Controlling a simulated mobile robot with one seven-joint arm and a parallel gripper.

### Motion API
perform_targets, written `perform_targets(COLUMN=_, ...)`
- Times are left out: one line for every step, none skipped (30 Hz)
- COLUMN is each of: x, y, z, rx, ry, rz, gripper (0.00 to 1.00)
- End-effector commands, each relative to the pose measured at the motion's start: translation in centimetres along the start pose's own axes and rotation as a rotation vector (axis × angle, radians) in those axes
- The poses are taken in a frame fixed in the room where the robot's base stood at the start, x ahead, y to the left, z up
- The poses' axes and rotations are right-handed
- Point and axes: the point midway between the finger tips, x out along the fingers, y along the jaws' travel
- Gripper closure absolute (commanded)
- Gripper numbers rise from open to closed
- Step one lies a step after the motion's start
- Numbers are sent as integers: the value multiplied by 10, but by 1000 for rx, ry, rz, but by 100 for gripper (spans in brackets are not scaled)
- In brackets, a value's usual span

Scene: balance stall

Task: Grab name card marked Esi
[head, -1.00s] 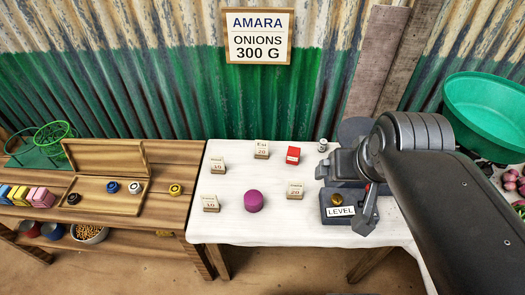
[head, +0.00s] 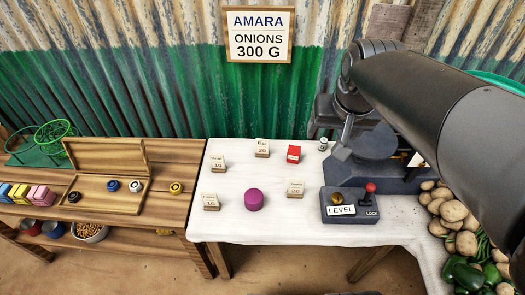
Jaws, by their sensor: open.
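The name card that appears to be marked Esi (head: 262,147) is a small pale card on a wooden base. It stands upright at the back of the white-clothed table (head: 225,228), left of a red box (head: 293,154). Its small lettering is hard to read. My gripper (head: 343,150) is open and empty, to the right of the card and well apart from it, near the dark scale. My arm covers the right side of the view.
Other name cards (head: 218,163), (head: 211,202) and (head: 295,188) stand around a purple cylinder (head: 254,200). A small metal weight (head: 323,144) stands near my gripper. The level box (head: 349,206) is at the front right, potatoes (head: 455,212) beyond it.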

Motion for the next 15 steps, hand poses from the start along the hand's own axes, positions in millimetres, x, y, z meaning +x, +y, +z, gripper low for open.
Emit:
perform_targets(x=8, y=-5, z=-13, rx=0, ry=-21, rz=-2, gripper=27)
perform_targets(x=12, y=-8, z=-20, rx=2, ry=-30, rz=-3, gripper=27)
perform_targets(x=19, y=-11, z=-30, rx=5, ry=-43, rz=-4, gripper=27)
perform_targets(x=24, y=-14, z=-37, rx=6, ry=-52, rz=-5, gripper=27)
perform_targets(x=29, y=-17, z=-44, rx=8, ry=-61, rz=-6, gripper=27)
perform_targets(x=36, y=-21, z=-53, rx=10, ry=-74, rz=-6, gripper=27)
perform_targets(x=42, y=-24, z=-60, rx=12, ry=-84, rz=-7, gripper=27)
perform_targets(x=48, y=-27, z=-66, rx=14, ry=-93, rz=-7, gripper=27)
perform_targets(x=56, y=-31, z=-74, rx=16, ry=-106, rz=-7, gripper=27)
perform_targets(x=63, y=-35, z=-81, rx=18, ry=-115, rz=-7, gripper=27)
perform_targets(x=70, y=-38, z=-87, rx=19, ry=-125, rz=-7, gripper=27)
perform_targets(x=79, y=-43, z=-94, rx=21, ry=-138, rz=-6, gripper=27)
perform_targets(x=86, y=-46, z=-100, rx=22, ry=-147, rz=-6, gripper=27)
perform_targets(x=94, y=-50, z=-106, rx=24, ry=-157, rz=-5, gripper=27)
perform_targets(x=105, y=-55, z=-112, rx=27, ry=-169, rz=-4, gripper=27)
